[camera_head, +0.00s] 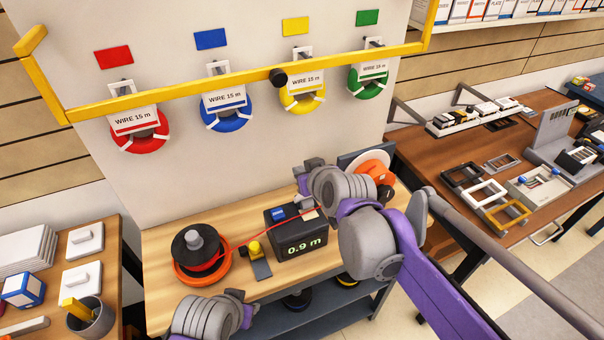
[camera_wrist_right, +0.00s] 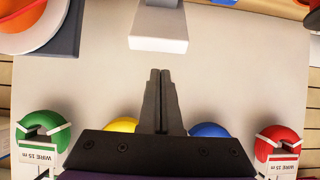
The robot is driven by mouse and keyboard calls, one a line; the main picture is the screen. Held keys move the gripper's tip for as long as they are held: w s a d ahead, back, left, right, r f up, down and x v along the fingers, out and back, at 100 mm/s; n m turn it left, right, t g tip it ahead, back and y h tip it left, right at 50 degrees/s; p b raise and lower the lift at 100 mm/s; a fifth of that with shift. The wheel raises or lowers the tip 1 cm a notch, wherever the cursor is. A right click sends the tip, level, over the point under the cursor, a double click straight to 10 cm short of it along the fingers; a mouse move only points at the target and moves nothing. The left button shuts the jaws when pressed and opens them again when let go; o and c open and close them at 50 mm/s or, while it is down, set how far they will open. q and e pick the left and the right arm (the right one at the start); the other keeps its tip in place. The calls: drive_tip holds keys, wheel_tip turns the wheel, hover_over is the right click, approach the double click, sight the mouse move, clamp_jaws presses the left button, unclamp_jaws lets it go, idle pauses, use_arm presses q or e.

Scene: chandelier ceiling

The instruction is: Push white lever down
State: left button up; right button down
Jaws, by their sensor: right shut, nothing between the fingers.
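The white lever (camera_wrist_right: 158,34) shows in the right wrist view as a pale block with a flat end. My right gripper (camera_wrist_right: 160,74) is shut and empty, its two dark fingers pressed together and pointing at the lever. In that view the fingertips lie just below the lever's end with a small visible gap. In the head view my right gripper (camera_head: 308,178) hangs over the right part of the workbench, and I cannot clearly pick out the lever there. My left gripper (camera_head: 238,298) is low at the bottom edge, its jaws unclear.
A black measuring unit (camera_head: 299,239) reading 0.9 m stands on the workbench (camera_head: 160,238). A red wire runs across it from the spool (camera_head: 198,249) at left. An orange disc (camera_head: 372,168) is at right. A yellow rail (camera_head: 190,89) crosses in front of hanging wire coils.

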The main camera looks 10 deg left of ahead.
use_arm(q)
drive_tip(key=shift+w+a+r, duration=0.3)
drive_tip(key=shift+w+r, duration=0.15)
drive_tip(key=shift+r, duration=0.05)
use_arm(e)
drive_tip(key=v, duration=0.8)
drive_tip(key=shift+s+d+r, duration=0.15)
drive_tip(key=shift+s, duration=0.1)
drive_tip(key=shift+w, duration=0.1)
use_arm(q)
drive_tip(key=shift+w+r+p, duration=0.15)
drive_tip(key=shift+r+p, duration=0.2)
drive_tip(key=shift+p, duration=0.15)
use_arm(e)
drive_tip(key=s+d+f+m+g+h, duration=0.2)
drive_tip(key=s+d+f+m+h, duration=0.1)
drive_tip(key=s+d+f, duration=0.6)
drive_tip(key=s+d+f+m+g+h, duration=0.2)
drive_tip(key=s+d+f, duration=0.7)
drive_tip(key=d, duration=0.5)
drive_tip(key=shift+s+d+f+m+h, duration=0.15)
drive_tip(key=shift+s+f+m+h, duration=0.25)
drive_tip(key=shift+f+m+h, duration=0.4)
use_arm(q)
drive_tip(key=shift+c, duration=0.3)
